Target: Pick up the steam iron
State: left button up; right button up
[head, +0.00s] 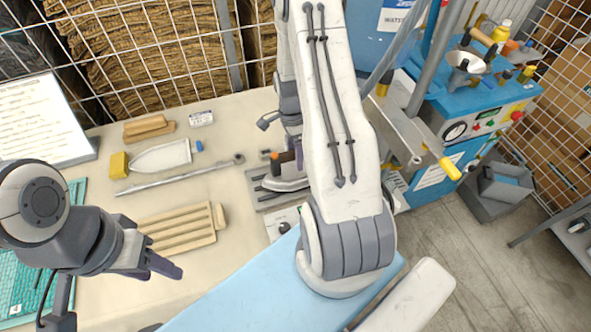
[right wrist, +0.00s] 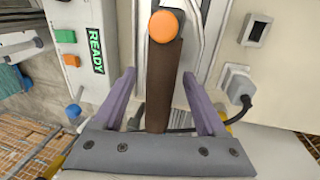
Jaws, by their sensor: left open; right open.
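The steam iron (head: 287,184) shows partly in the head view, on a grey rack (head: 265,202) on the table; my right arm hides part of it. In the right wrist view its brown handle (right wrist: 160,90) with an orange end cap lies between the two purple fingers of my right gripper (right wrist: 159,78). Those fingers are open, with a gap on either side of the handle. In the head view my right gripper is mostly hidden by its arm. My left gripper (head: 165,264) is open and empty, left of the blue board, near a slatted wooden block (head: 182,228).
A blue padded board (head: 235,300) lies in front. A metal rod (head: 180,175), a yellow-handled scoop (head: 160,157) and a wooden brush (head: 148,127) lie on the table. A blue machine (head: 480,95) stands right. The right wrist view shows a white box with a READY sign (right wrist: 96,51).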

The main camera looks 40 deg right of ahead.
jog(key=shift+f, duration=0.25)
jog(key=shift+c, duration=0.3)
jog(key=shift+r, duration=0.1)
grip_shut()
